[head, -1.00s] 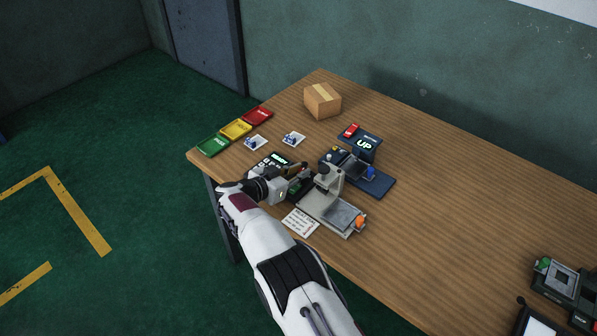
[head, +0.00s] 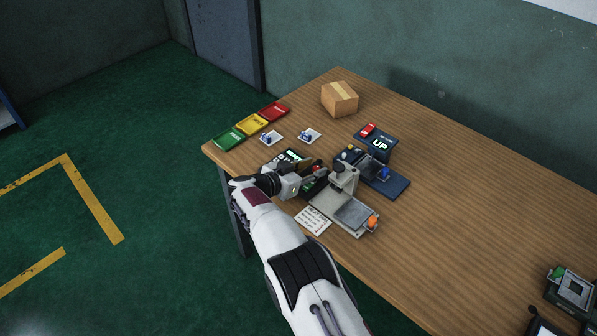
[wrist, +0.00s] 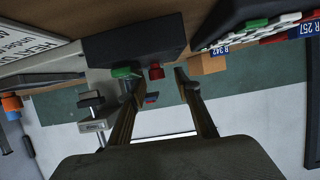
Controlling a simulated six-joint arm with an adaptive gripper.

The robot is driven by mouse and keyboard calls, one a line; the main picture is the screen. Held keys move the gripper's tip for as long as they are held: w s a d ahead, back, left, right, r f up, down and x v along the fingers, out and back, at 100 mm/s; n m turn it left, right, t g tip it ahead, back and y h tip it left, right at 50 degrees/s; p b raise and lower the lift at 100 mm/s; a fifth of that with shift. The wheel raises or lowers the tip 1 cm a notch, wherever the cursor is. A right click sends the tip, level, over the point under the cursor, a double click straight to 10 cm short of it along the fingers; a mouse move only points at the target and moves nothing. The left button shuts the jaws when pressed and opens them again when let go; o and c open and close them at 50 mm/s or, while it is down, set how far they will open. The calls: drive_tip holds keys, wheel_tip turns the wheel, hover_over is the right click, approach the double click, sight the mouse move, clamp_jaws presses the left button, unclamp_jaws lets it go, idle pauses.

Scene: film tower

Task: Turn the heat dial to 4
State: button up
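A dark box (wrist: 135,40) shows in the wrist view with a green knob (wrist: 122,72) and a red knob or button (wrist: 155,71) on it. I cannot tell which of them is the heat dial, and no numbers are readable there. My gripper (wrist: 156,82) is open, its two fingers apart. The green knob is near the left fingertip; the red one appears between the fingertips. I cannot tell whether either is touched. In the head view, my gripper (head: 314,176) is low beside the small dark device, which it partly hides. A white text card (head: 313,220) lies in front.
A grey press-like stand (head: 345,197) with an orange knob (head: 373,221) is right of my gripper. Behind it are a blue device (head: 391,184) and an UP sign (head: 380,145). The table's right middle is clear.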

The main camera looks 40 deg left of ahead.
drive_tip(key=shift+s, duration=0.15)
drive_tip(key=v, duration=1.1)
drive_tip(key=shift+s+r, duration=0.25)
drive_tip(key=shift+s, duration=0.05)
drive_tip(key=shift+w, duration=0.1)
drive_tip(key=shift+n+y, duration=0.4)
drive_tip(key=shift+n, duration=0.2)
drive_tip(key=w+d, duration=0.1)
drive_tip(key=w+d+r, duration=0.1)
drive_tip(key=w, duration=0.1)
drive_tip(key=w+d, duration=0.1)
drive_tip(key=w, duration=0.1)
drive_tip(key=shift+d+r, duration=0.15)
drive_tip(key=shift+r, duration=0.1)
drive_tip(key=shift+w+d+f+n+y, duration=0.1)
drive_tip(key=shift+f+n+y, duration=0.05)
drive_tip(key=shift+n+y, duration=0.15)
drive_tip(key=shift+f+y, duration=0.3)
drive_tip(key=shift+f, duration=0.05)
drive_tip(key=shift+s+f+n+y, duration=0.25)
drive_tip(key=shift+f+n, duration=0.05)
drive_tip(key=shift+f, duration=0.15)
drive_tip(key=shift+s+f+n+y, duration=0.2)
drive_tip(key=shift+f+n+y, duration=0.1)
drive_tip(key=shift+f, duration=0.15)
drive_tip(key=shift+s+a+f+g, duration=0.2)
drive_tip(key=shift+a+f+g, duration=0.1)
drive_tip(key=shift+a, duration=0.15)
